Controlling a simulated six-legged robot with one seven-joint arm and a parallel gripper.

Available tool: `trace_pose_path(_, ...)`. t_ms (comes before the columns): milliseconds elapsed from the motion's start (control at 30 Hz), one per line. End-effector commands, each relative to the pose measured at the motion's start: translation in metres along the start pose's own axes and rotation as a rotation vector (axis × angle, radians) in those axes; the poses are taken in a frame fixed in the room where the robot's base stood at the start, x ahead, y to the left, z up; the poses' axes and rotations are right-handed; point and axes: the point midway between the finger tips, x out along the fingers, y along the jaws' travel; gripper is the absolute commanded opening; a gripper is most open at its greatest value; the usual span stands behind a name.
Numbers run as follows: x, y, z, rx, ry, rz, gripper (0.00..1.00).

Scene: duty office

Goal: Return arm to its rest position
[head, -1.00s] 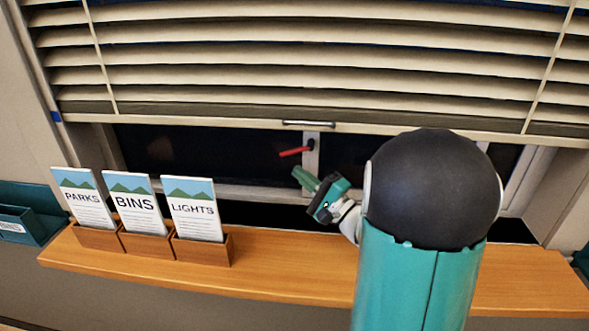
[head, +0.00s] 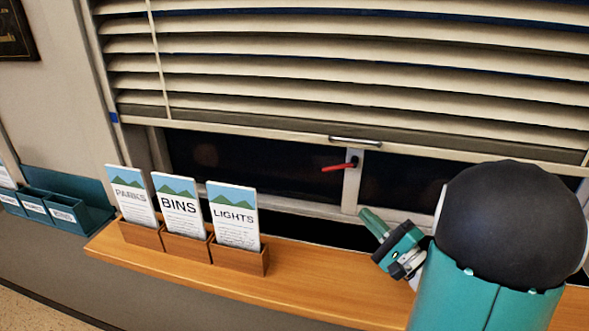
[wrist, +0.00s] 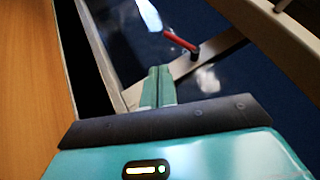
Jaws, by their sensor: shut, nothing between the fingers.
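My gripper (head: 366,216) is shut and empty. In the head view it is at the right of the middle, above the wooden sill and in front of the lower window. In the wrist view its teal fingers (wrist: 158,86) lie together and point toward the window frame. A red window handle (head: 340,168) is on the upright of the frame, up and left of the fingertips. It also shows in the wrist view (wrist: 180,41), apart from the fingers. My large teal and black arm link covers the right part of the sill.
A wooden sill (head: 190,280) runs below the window. Leaflet holders labelled PARKS (head: 132,198), BINS (head: 180,206) and LIGHTS (head: 233,216) stand on its left part. Teal trays (head: 90,219) are at far left. A slatted blind (head: 350,75) with a bar handle (head: 355,141) hangs above.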

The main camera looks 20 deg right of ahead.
Motion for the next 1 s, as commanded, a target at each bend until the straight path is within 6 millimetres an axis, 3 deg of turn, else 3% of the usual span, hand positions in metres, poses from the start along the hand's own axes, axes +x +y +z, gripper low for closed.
trace_pose_path(167, 0.004, 0.001, 0.006, 0.006, -0.020, 0.013, 0.00)
trace_pose_path(267, 0.015, 0.005, 0.027, 0.026, -0.092, 0.065, 0.00)
trace_pose_path(367, 0.030, 0.016, 0.071, 0.056, -0.232, 0.180, 0.00)
trace_pose_path(500, 0.037, 0.040, 0.154, 0.061, -0.480, 0.446, 0.00)
trace_pose_path(600, 0.025, 0.057, 0.203, 0.010, -0.629, 0.655, 0.00)
trace_pose_path(733, -0.003, 0.075, 0.246, -0.132, -0.770, 0.916, 0.00)
trace_pose_path(867, -0.032, 0.084, 0.264, -0.355, -0.846, 1.144, 0.00)
trace_pose_path(1000, -0.053, 0.080, 0.262, -0.669, -0.854, 1.321, 0.00)
